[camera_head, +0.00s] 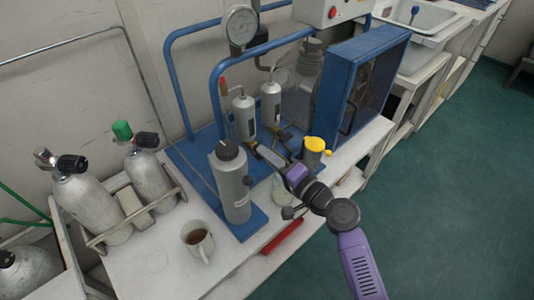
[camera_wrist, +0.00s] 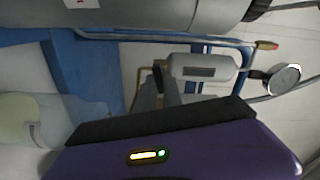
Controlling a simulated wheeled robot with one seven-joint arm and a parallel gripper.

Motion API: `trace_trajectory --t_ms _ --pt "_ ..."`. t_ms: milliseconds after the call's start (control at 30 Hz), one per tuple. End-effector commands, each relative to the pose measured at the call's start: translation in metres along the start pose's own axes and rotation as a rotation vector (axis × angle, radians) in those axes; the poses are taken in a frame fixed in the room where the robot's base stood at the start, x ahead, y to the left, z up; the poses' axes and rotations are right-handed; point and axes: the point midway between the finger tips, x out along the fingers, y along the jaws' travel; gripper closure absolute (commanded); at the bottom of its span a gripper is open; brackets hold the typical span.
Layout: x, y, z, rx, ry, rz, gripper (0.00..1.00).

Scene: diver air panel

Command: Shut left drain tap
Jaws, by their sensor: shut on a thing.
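The left drain tap (camera_head: 252,145) is at the bottom of the left grey filter bowl (camera_head: 244,118) on the blue-framed panel. In the wrist view, a filter bowl (camera_wrist: 203,67) lies sideways in the picture, with a brass fitting and a dark tap lever (camera_wrist: 169,84) at its lower end. My gripper (camera_head: 262,151) reaches in from the right, just under the left bowl, and is shut on the tap lever. In the wrist view my gripper (camera_wrist: 165,104) hides part of the lever, so its exact angle is hard to tell.
A tall grey cylinder (camera_head: 231,185) stands close in front of the left bowl. The right filter bowl (camera_head: 270,103) is just beside it. A yellow-topped container (camera_head: 315,148) and blue cabinet (camera_head: 358,85) stand right. A mug (camera_head: 197,240) and red item (camera_head: 282,237) are near the front edge.

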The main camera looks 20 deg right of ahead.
Motion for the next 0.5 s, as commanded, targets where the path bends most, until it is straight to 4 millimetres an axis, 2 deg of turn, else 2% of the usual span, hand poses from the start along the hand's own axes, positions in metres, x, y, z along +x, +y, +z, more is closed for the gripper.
trace_trajectory --t_ms 200,500 --pt "-0.0006 0.0004 -0.001 0.15 0.002 0.002 1.0" --pt "-0.0007 0.0019 -0.0009 0.264 0.003 0.002 1.0"
